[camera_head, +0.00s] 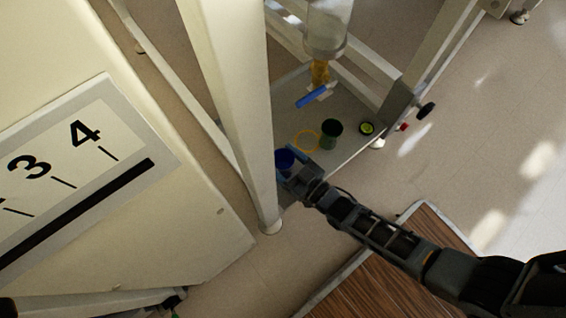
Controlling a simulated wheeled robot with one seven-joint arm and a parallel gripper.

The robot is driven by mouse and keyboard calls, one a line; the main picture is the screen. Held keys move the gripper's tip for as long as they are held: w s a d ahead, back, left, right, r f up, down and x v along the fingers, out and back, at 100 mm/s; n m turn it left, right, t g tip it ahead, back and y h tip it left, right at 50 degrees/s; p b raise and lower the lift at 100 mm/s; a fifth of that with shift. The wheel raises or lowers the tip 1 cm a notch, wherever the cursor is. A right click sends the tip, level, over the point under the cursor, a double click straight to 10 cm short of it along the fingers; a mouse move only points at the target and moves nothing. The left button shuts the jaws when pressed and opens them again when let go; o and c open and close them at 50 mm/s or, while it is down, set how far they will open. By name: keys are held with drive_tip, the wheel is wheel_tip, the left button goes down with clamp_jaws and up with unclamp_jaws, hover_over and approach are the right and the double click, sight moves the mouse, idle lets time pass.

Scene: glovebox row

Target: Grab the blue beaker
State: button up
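The blue beaker (284,158) stands on a low grey shelf (352,112) inside the frame, just right of a pale upright post. Its left side is partly hidden by the post and its lower part by my gripper. My gripper (291,168) reaches in from the lower right and is at the beaker, overlapping it in this view. The fingers are small and partly hidden, so I cannot tell whether they touch the beaker or are closed on it.
A dark green container (331,130), a yellow ring (306,140), a round black-and-yellow item (367,128) and a blue-handled valve (314,95) are nearby. The pale post (235,100) stands close left of my gripper. A wood-topped surface (385,275) lies below my arm.

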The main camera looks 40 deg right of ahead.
drive_tip(key=c, duration=0.7)
drive_tip(key=shift+r, duration=0.1)
